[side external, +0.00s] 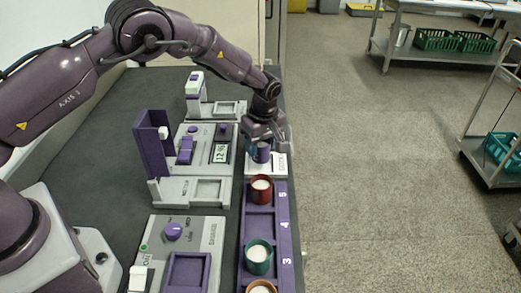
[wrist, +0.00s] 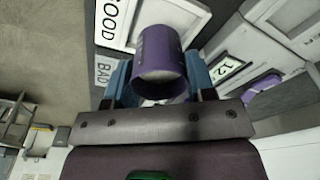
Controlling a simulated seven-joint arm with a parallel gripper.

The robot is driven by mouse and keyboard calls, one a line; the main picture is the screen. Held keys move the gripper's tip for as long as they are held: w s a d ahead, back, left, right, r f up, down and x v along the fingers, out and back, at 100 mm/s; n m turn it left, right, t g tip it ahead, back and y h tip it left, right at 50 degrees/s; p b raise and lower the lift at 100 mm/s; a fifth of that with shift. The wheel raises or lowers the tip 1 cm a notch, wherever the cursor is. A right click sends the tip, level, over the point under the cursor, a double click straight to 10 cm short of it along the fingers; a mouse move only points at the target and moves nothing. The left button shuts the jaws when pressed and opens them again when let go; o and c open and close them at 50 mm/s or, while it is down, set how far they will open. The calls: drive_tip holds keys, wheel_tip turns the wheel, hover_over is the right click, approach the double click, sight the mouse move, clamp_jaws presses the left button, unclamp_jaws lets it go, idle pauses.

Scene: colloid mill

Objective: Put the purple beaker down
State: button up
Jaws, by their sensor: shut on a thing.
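The purple beaker (wrist: 158,55) is between the two blue fingers of my gripper (wrist: 159,78) in the wrist view, with pale contents at its mouth. In the side external view the beaker (side external: 263,152) is below my gripper (side external: 262,142), at the far end of the rack. My gripper is shut on the beaker. A white plate with a GOOD label (wrist: 113,22) lies just beyond the beaker, and a BAD label (wrist: 104,72) is beside it. The white plate (side external: 268,170) also shows under the beaker in the side external view. I cannot tell whether the beaker touches it.
A purple numbered rack (side external: 285,235) holds a red beaker (side external: 261,188), a green beaker (side external: 258,256) and an orange-brown beaker (side external: 262,287). A device with a display (side external: 220,152) and an upright purple panel (side external: 152,145) stand left of my gripper. Open floor lies right of the bench.

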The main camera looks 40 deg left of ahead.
drive_tip(key=shift+f, duration=1.1)
drive_tip(key=shift+f, duration=0.1)
drive_tip(key=o, duration=1)
